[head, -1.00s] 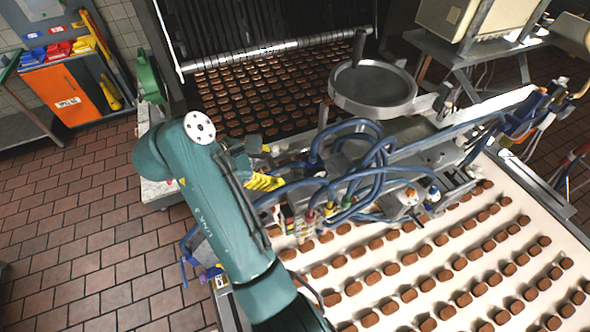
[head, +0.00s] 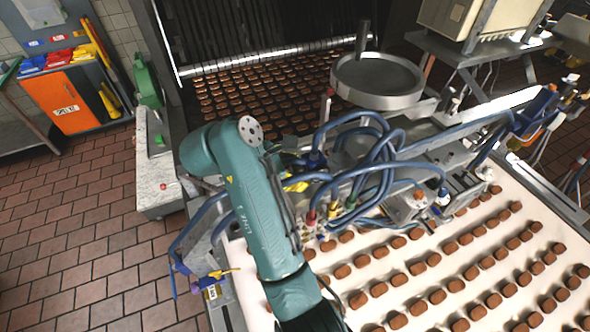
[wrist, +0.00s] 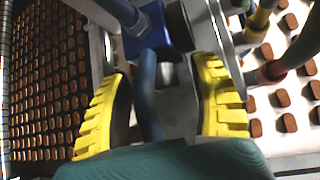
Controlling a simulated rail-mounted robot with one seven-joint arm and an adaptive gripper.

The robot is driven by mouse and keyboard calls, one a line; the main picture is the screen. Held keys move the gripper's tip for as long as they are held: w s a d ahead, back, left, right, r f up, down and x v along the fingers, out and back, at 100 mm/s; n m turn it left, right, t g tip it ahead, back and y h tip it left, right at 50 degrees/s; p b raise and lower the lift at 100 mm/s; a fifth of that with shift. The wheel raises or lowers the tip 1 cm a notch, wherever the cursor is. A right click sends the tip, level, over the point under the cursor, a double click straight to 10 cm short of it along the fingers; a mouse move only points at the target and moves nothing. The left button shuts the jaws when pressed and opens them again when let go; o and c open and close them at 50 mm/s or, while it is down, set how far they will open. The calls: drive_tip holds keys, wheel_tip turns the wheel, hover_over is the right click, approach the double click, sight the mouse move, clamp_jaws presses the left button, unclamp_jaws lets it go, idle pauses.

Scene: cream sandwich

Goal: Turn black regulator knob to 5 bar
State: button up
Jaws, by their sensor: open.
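My gripper (wrist: 165,68) shows in the wrist view as two yellow ridged fingers, open, with a gap between them. A dark blue hose (wrist: 149,95) runs up through the gap, and a blue block (wrist: 150,32) and a grey metal piece lie just beyond the fingertips. I cannot tell whether the fingers touch any of these. In the head view my gripper (head: 297,186) is mostly hidden behind my arm, with a bit of yellow showing at the left end of the hose-covered depositor (head: 365,165). I cannot make out the black regulator knob or any pressure reading in either view.
Looping blue hoses (head: 385,180) and coloured fittings crowd the area right of my gripper. A round metal hopper (head: 378,78) stands behind. The white belt (head: 245,270) carries rows of brown biscuits. Open tiled floor (head: 90,225) lies at left.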

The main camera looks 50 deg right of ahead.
clamp_jaws()
drive_tip(key=shift+f, duration=0.1)
